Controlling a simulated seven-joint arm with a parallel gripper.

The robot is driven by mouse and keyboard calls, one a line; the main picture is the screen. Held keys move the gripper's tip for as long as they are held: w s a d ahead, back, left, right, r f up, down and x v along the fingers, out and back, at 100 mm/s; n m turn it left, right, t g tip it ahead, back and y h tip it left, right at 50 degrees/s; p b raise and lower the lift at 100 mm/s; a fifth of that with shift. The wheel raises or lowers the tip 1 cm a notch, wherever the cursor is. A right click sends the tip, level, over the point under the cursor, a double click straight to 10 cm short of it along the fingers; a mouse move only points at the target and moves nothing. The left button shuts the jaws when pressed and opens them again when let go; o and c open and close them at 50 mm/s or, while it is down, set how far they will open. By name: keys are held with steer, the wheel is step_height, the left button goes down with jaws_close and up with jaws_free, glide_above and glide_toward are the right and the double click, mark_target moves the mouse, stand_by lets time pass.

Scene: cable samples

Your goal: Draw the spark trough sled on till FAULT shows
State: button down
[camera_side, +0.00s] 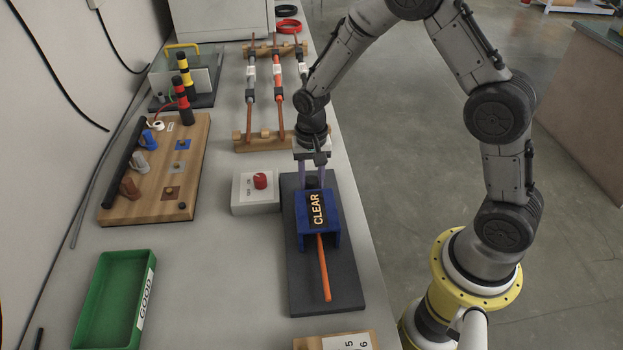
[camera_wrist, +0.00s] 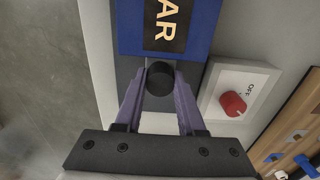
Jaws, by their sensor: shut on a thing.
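The blue sled (camera_side: 304,238) of the spark trough stands on a dark base plate (camera_side: 302,289). Its display (camera_side: 317,210) reads CLEAR in side view; the wrist view shows only part of that word on it (camera_wrist: 167,22). An orange cable (camera_side: 323,268) comes out of the sled's near side and lies along the plate. A black knob (camera_wrist: 159,78) is at the sled's far side. My gripper (camera_side: 313,181) is shut on this knob, with a finger on each side of it in the wrist view (camera_wrist: 160,90). The cable inside the sled is hidden.
A white box with a red knob (camera_side: 260,181) stands close left of the plate. A wooden rack (camera_side: 241,139) with cables lies behind. A green GOOD tray (camera_side: 93,293) and a wooden board (camera_side: 148,205) with coloured parts are left. The bench edge is close on the right.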

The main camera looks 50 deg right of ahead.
stand_by(0.3)
steer(key=shift+w+d, duration=0.6)
steer(key=shift+w, duration=0.05)
steer(key=c, duration=0.5)
jaws_free()
steer(key=shift+r, duration=0.15)
step_height(320, 180, up, 14)
steer(key=shift+f, duration=0.2)
stand_by(0.9)
